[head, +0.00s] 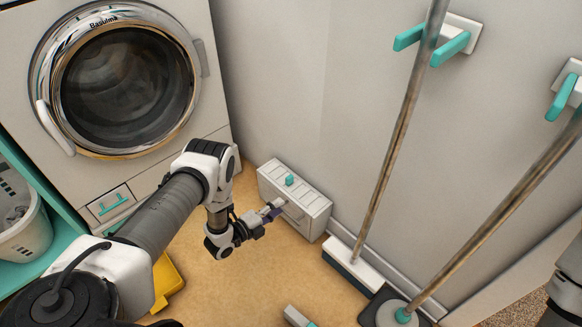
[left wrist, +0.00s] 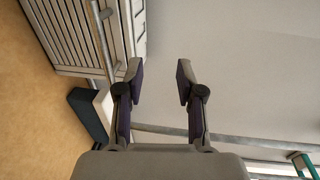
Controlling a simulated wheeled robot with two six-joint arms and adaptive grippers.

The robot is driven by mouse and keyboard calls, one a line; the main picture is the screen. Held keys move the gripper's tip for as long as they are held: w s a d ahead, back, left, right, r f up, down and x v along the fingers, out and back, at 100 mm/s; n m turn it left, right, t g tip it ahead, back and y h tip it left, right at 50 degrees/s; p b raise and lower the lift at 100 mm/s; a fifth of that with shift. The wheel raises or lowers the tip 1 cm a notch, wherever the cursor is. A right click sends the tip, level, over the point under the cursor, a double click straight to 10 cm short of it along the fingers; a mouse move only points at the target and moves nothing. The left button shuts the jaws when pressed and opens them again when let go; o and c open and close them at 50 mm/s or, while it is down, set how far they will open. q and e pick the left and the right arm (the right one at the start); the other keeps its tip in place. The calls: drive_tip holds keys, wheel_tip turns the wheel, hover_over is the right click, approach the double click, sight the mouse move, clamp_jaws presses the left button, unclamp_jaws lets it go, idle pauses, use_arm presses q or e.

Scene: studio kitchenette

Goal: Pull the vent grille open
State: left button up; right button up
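The vent grille is a low white box-like unit (head: 306,205) against the wall by the floor, with a teal knob (head: 290,180) on its top. In the left wrist view its slatted face (left wrist: 68,32) lies at the upper left, with a grey bar handle (left wrist: 99,38) running along it. My left gripper (head: 272,209) is at the front of the unit, close to the handle. In the left wrist view the gripper (left wrist: 159,76) is open, and nothing shows between its fingers. The bar is to the left of both fingers; I cannot tell whether one touches it. My right gripper is out of view.
A washing machine (head: 60,150) stands to the left. A broom (head: 352,265) and a mop (head: 392,312) lean along the wall at right. A yellow object (head: 168,280) lies on the floor near my left arm. The floor before the grille is mostly free.

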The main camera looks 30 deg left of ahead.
use_arm(q)
drive_tip(key=w+d+r+p, duration=0.1)
drive_tip(key=d+r+p, duration=0.1)
drive_tip(key=r+p, duration=0.2)
drive_tip(key=w+d+r+p, duration=0.1)
drive_tip(key=r+p, duration=0.3)
drive_tip(key=r, duration=0.6)
drive_tip(key=shift+w+d, duration=0.4)
drive_tip(key=shift+w, duration=0.15)
drive_tip(key=shift+r, duration=0.1)
